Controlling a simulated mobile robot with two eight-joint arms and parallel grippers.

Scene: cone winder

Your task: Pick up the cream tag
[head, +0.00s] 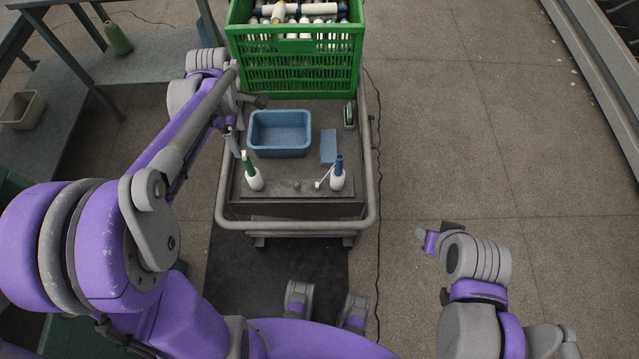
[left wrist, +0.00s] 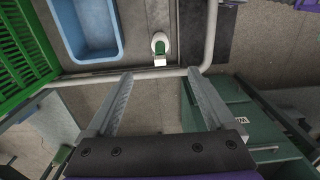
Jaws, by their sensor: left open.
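A spray-bottle-like white piece with a green top (head: 252,173) stands at the left of the cart's front; a small pale tag (head: 244,154) shows at its top. It also shows in the left wrist view (left wrist: 160,45), with the pale tag (left wrist: 160,62) just beyond and between the fingertips. A similar white piece with a blue top (head: 337,178) stands to the right, with a pale piece (head: 321,184) sticking out leftward. I cannot tell which pale piece is cream. My left gripper (left wrist: 160,74) is open and empty. My right gripper (head: 428,237) is small and its jaws are unclear.
The cart (head: 300,210) has a raised tube rail. A blue tray (head: 281,151), a blue block (head: 328,147) and a green crate (head: 295,73) with several cones are on it. A grey table (head: 75,75) stands left. The floor at right is largely clear.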

